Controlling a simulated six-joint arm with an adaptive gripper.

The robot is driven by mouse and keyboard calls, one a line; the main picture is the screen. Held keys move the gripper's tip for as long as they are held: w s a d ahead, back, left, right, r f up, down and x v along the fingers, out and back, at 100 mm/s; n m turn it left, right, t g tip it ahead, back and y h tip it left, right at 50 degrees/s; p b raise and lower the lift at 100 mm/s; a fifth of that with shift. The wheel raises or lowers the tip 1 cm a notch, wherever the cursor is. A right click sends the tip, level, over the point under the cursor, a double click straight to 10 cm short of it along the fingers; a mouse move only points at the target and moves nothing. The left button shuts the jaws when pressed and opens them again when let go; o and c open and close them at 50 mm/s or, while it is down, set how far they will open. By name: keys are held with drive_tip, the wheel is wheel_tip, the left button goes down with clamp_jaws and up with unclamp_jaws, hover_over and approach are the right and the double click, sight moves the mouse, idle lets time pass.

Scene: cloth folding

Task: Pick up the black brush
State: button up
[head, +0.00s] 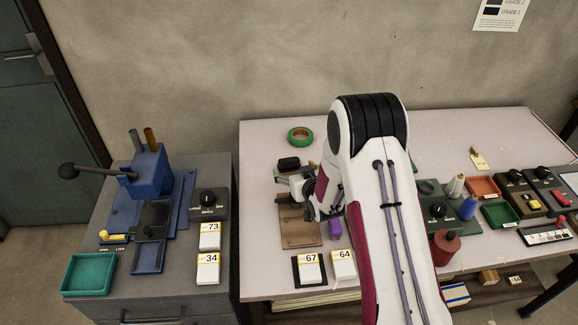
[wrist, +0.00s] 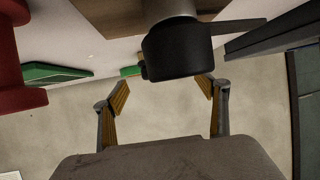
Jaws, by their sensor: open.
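A black rounded body (wrist: 180,50) with a grey upper part shows just past the tips. I cannot tell whether it is the brush.
The brown board (head: 300,232) lies under my gripper. Number cards (head: 309,268) stand at the front. A red spool (head: 445,245) is right of my arm. The table's back is mostly clear.

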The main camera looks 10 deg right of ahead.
sight(291, 164)
drive_tip(key=shift+x, duration=2.6)
drive_tip(key=shift+r, duration=0.15)
drive_tip(key=shift+c, duration=0.4)
drive_tip(key=c, duration=1.1)
